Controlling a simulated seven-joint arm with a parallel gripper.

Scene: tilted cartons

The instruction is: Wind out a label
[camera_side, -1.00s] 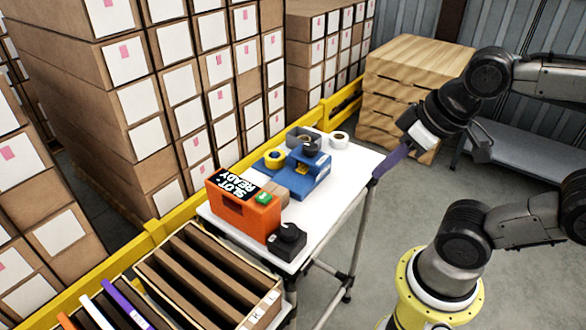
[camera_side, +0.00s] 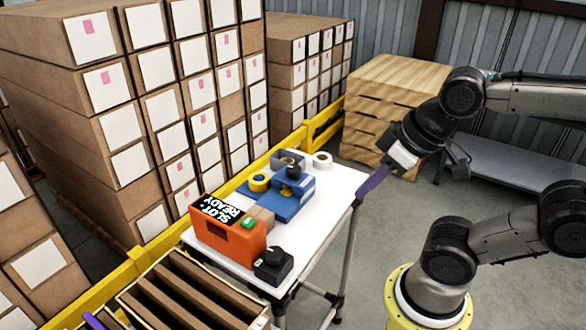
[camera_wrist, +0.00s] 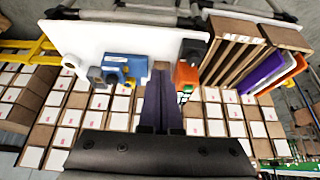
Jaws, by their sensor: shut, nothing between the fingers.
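An orange machine (camera_side: 228,237) with a dark "SLOT: READY" display and a green button (camera_side: 247,222) stands on the white table (camera_side: 317,208). A black unit with a round knob (camera_side: 272,263) sits at its front right. A blue dispenser (camera_side: 293,203) stands behind it. I cannot make out a label coming out. My gripper (camera_side: 357,203) has dark purple fingers, shut and empty, by the table's right edge in the side view. In the wrist view the fingers (camera_wrist: 160,76) appear between the blue dispenser (camera_wrist: 126,68) and the orange machine (camera_wrist: 187,76), touching neither as far as I can tell.
A yellow roll (camera_side: 259,182), a white roll (camera_side: 322,160) and a small brown box (camera_side: 261,214) are on the table. A slotted carton (camera_side: 186,292) stands at the front left. Stacked cartons (camera_side: 160,110) and a yellow rail (camera_side: 160,248) line the back.

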